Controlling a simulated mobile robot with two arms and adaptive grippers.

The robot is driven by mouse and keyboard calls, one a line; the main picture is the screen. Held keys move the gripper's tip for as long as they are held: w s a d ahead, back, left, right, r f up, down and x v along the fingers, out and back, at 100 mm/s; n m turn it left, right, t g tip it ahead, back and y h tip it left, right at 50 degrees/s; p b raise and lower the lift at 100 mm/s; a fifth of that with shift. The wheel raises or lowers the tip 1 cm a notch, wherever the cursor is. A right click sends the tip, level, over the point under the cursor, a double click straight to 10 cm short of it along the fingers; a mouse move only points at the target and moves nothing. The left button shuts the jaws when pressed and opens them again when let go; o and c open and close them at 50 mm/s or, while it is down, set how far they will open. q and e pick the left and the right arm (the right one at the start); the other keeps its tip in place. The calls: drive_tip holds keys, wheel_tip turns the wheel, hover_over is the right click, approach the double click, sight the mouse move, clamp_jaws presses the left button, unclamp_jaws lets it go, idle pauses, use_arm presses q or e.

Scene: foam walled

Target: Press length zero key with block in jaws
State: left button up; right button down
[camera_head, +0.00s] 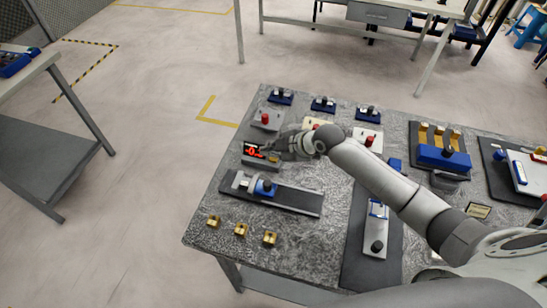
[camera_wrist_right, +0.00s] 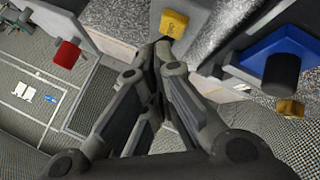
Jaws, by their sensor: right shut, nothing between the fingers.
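A small grey readout box (camera_head: 247,161) with a red-lit display (camera_head: 254,151) stands near the table's left edge. Its yellow key (camera_head: 273,158) is beside my right gripper (camera_head: 277,150). In the right wrist view the yellow key (camera_wrist_right: 174,24) lies just beyond the closed fingertips (camera_wrist_right: 161,48); I cannot tell whether they touch it. The right gripper is shut and empty. A measuring slide with a grey rail (camera_head: 300,200) and a blue jaw (camera_head: 265,187) lies in front of the readout; whether a block sits in its jaws is too small to tell. My left gripper is out of view.
Several brass blocks (camera_head: 240,230) stand at the front left of the table. A red-knobbed fixture (camera_head: 265,119) is just behind the readout, and blue-based fixtures (camera_head: 323,104) line the back edge. A grey lever fixture (camera_head: 376,230) stands right of the slide, under my arm.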

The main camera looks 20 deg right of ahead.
sight(272, 160)
drive_tip(key=shift+f, duration=0.15)
drive_tip(key=shift+f+b, duration=0.3)
drive_tip(key=shift+f+b, duration=0.35)
drive_tip(key=shift+f, duration=0.15)
idle(0.7)
drive_tip(key=shift+r, duration=0.15)
drive_tip(key=shift+r+p, duration=0.8)
wheel_tip(272, 160, up, 5)
drive_tip(key=p, duration=0.4)
idle(0.4)
